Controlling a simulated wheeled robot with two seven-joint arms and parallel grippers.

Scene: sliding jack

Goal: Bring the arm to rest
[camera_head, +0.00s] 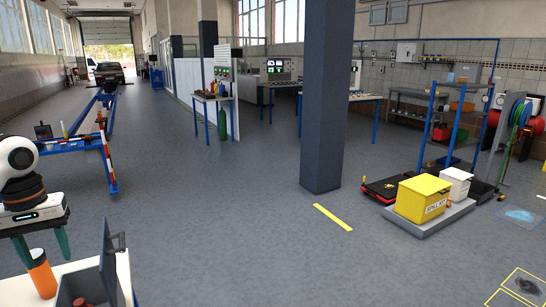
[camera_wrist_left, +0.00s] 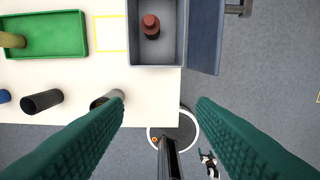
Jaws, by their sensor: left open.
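My left gripper (camera_head: 42,247) is at the left edge of the head view, pointing down above the white table, with its two teal fingers spread. In the left wrist view the open fingers (camera_wrist_left: 160,108) have nothing gripped between them. My right gripper is not in view.
A grey box (camera_wrist_left: 157,59) with its lid (camera_wrist_left: 203,35) open holds a dark red object (camera_wrist_left: 151,26). A green tray (camera_wrist_left: 45,50) and a dark cylinder (camera_wrist_left: 42,101) are on the white table (camera_wrist_left: 60,73). A blue pillar (camera_head: 325,110) stands farther off; open floor lies between.

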